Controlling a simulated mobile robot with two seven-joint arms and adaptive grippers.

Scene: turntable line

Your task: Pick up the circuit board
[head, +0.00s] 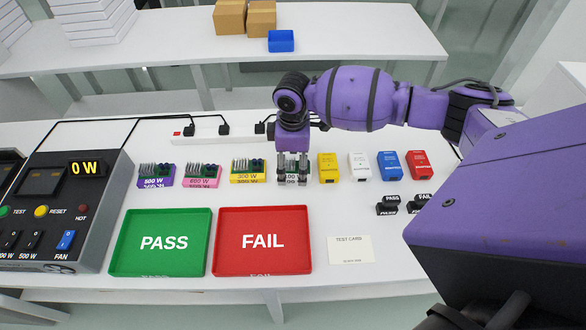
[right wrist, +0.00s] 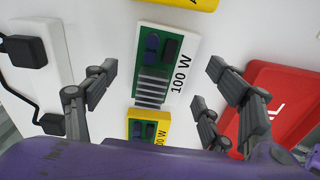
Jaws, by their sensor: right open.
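The circuit boards stand in a row on the white table: a purple one (head: 156,175), a pink one (head: 201,176), a yellow one (head: 248,171) and a white one marked 100 W (head: 291,180). My right gripper (head: 292,180) points down over the white board and partly hides it in the head view. In the right wrist view the white board (right wrist: 186,50), with a green face and grey fins, lies between the open fingers of my right gripper (right wrist: 160,75), apart from them. The yellow board (right wrist: 133,115) lies beside it. My left gripper is not in view.
Yellow (head: 328,167), white (head: 360,167), blue (head: 389,165) and red (head: 418,164) boxes stand to the right. A green PASS tray (head: 160,262) and a red FAIL tray (head: 263,262) lie in front. A power strip (head: 200,133) runs behind; a test console (head: 60,215) stands left.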

